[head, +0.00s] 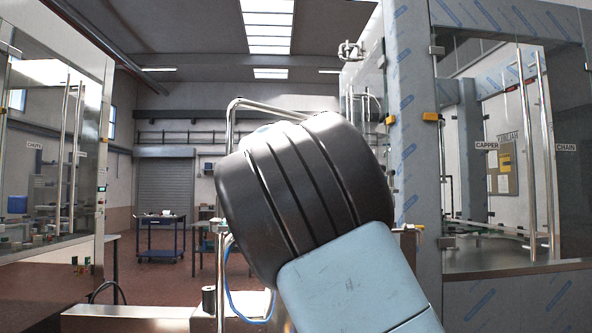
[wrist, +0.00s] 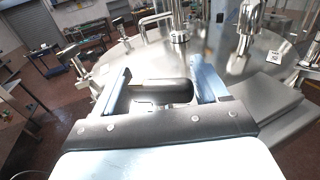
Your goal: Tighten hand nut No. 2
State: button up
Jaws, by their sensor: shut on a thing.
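My gripper (wrist: 162,78) shows in the wrist view, its two fingers closed on either side of a dark, rounded, cylindrical grip (wrist: 162,92). The grip lies crosswise between the fingers, and its underside is partly hidden by my gripper body. It looks like a black hand nut, but I can read no number on it. A round, shiny metal plate (wrist: 222,62) lies beyond and below the fingers. In the head view my own arm covers the middle, and the gripper and the grip are hidden behind it.
Metal posts (wrist: 246,22) rise from the plate to the right of the gripper, with another post (wrist: 178,25) straight ahead. A film-wrapped grey machine frame (head: 412,120) stands close on the right. A glazed cabinet (head: 55,120) stands left. A blue trolley (head: 160,238) is farther back.

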jog(key=o, duration=0.9)
jog(key=shift+v, duration=6.8)
jog(key=shift+c, duration=0.2)
